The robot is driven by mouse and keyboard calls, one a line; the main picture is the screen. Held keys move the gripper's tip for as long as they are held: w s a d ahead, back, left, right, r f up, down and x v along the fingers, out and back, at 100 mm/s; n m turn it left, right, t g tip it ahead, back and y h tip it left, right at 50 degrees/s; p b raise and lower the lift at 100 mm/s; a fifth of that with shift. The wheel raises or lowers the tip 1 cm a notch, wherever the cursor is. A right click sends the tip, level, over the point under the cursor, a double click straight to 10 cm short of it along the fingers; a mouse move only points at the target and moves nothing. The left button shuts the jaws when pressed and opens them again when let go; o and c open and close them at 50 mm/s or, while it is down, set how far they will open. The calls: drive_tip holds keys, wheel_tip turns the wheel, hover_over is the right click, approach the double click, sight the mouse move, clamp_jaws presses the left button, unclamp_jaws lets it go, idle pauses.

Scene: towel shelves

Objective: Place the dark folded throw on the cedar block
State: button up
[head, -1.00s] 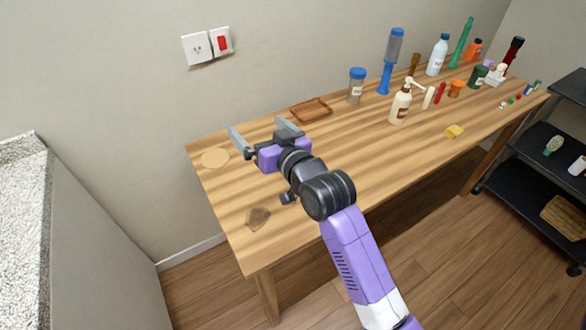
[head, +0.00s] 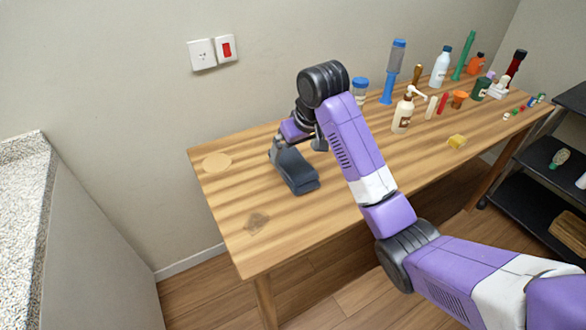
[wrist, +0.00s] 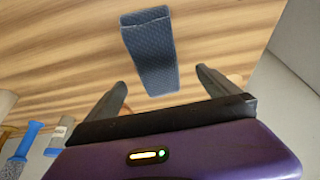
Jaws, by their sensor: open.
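The dark blue-grey folded throw (head: 300,176) lies on the left half of the wooden table; it also shows in the wrist view (wrist: 150,45). My gripper (head: 297,152) is open and points down over the throw's far end. In the wrist view, its two fingers (wrist: 161,78) are spread on either side of the throw's near end, with gaps to both sides. Whether the fingertips reach the throw's height is unclear.
Bottles, jars and a pump bottle (head: 403,112) crowd the table's right half. A black shelf unit (head: 540,205) stands right.

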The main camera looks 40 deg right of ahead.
sight(293, 162)
drive_tip(key=x, duration=0.7)
drive_tip(key=shift+s+f+b, duration=0.25)
drive_tip(key=shift+f+b, duration=0.05)
drive_tip(key=shift+f, duration=0.15)
drive_tip(key=shift+r, duration=0.15)
drive_tip(key=c, duration=1.6)
